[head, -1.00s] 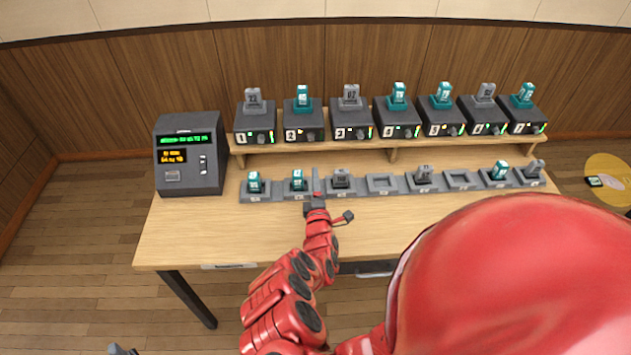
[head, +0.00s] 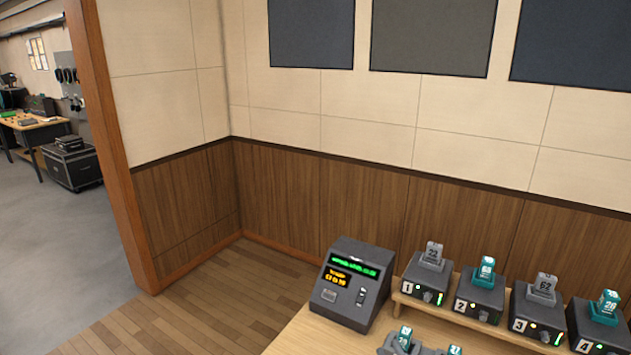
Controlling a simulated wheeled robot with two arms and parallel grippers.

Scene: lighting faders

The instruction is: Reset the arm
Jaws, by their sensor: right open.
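Neither of my grippers and no part of my arms shows in the head view now. The grey console (head: 352,283) with a green and an amber display stands at the left end of the wooden table. Numbered dark units stand on the raised shelf: unit 1 (head: 424,281) and unit 3 (head: 536,316) hold grey packs, unit 2 (head: 474,297) and unit 4 (head: 600,330) hold teal packs. A teal pack (head: 404,337) sits in a cradle of the lower row at the bottom edge. The rest of that row is mostly cut off.
The wooden table (head: 310,335) shows only its left corner. Free wooden floor (head: 215,295) lies to its left. A wood-trimmed wall edge (head: 110,150) borders an opening to another room with a desk and a black case (head: 72,165).

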